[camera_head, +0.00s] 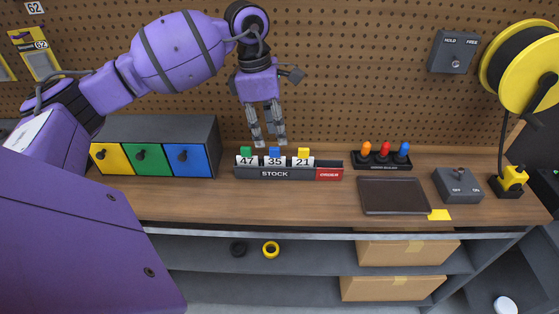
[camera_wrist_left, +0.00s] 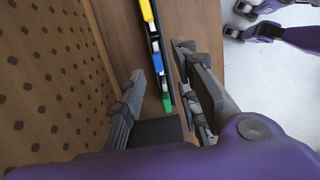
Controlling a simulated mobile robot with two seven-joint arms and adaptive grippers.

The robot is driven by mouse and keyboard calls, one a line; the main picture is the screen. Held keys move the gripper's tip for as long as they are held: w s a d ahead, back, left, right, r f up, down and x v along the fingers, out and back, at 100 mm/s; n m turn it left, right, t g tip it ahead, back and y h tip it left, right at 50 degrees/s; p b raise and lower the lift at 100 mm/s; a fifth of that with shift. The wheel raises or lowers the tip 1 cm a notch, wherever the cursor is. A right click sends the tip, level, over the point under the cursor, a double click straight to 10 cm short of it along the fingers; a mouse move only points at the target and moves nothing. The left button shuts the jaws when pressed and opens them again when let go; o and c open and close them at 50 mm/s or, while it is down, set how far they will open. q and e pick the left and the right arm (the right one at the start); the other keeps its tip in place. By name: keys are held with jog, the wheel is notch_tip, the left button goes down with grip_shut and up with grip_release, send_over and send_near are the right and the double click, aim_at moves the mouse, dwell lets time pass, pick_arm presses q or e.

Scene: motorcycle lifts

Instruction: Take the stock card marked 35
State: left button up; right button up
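The card marked 35 (camera_head: 274,162) stands in the dark stock rack (camera_head: 248,173), between card 47 (camera_head: 246,162) on its left and card 21 (camera_head: 303,162) on its right. It has a blue tab, which also shows in the left wrist view (camera_wrist_left: 157,62). My left gripper (camera_head: 268,143) points down just above and behind the rack, near card 35, and holds nothing. In the left wrist view its fingers (camera_wrist_left: 160,100) are apart, with the rack's green-tab end between them, farther away. My right gripper is not in view.
A drawer cabinet (camera_head: 198,131) stands left of the rack. A red order section (camera_head: 329,174) ends the rack. Coloured screwdrivers (camera_head: 384,150), a dark tray (camera_head: 395,195) and a switch box (camera_head: 458,184) stand to the right. The pegboard (camera_head: 350,70) rises behind.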

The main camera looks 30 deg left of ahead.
aim_at(274, 148)
pick_arm(q)
jog(key=shift+f+p, duration=0.3)
jog(key=shift+f, duration=1.15)
jog(key=f, duration=0.4)
jog(key=shift+w+d+f+p, duration=0.2)
jog(key=shift+w+d+p, duration=0.05)
jog(key=shift+w+p, duration=0.15)
jog(key=shift+c, duration=0.2)
grip_shut()
